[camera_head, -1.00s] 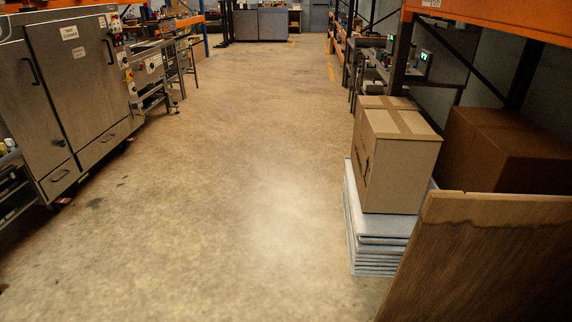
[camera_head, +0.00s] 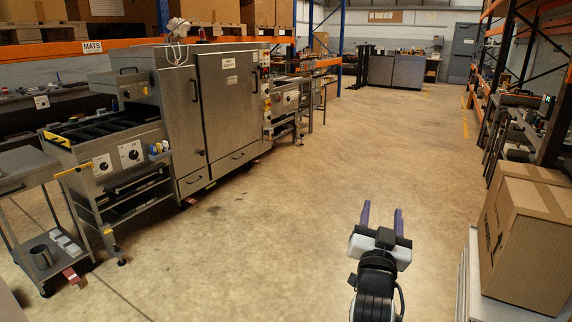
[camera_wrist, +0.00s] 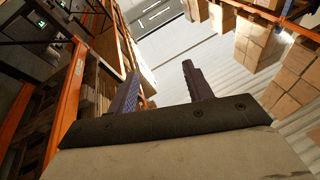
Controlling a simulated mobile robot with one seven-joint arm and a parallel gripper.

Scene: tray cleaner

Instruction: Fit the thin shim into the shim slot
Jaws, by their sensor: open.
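My gripper (camera_head: 382,216) is in the lower right middle of the head view, with its two purple fingers apart and nothing between them. In the wrist view the fingers (camera_wrist: 160,92) also stand apart and empty, with shelving and the ceiling behind them. The tray cleaner (camera_head: 215,110) is a large steel cabinet at the left of the head view, well away from my gripper. I cannot make out the thin shim or the shim slot in either view.
A steel cart (camera_head: 25,175) with a mug and small blocks on its lower shelf stands at the far left. A cardboard box (camera_head: 530,235) sits on stacked white sheets at the right. Grey cabinets (camera_head: 395,71) stand far back. The concrete aisle (camera_head: 300,200) is clear.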

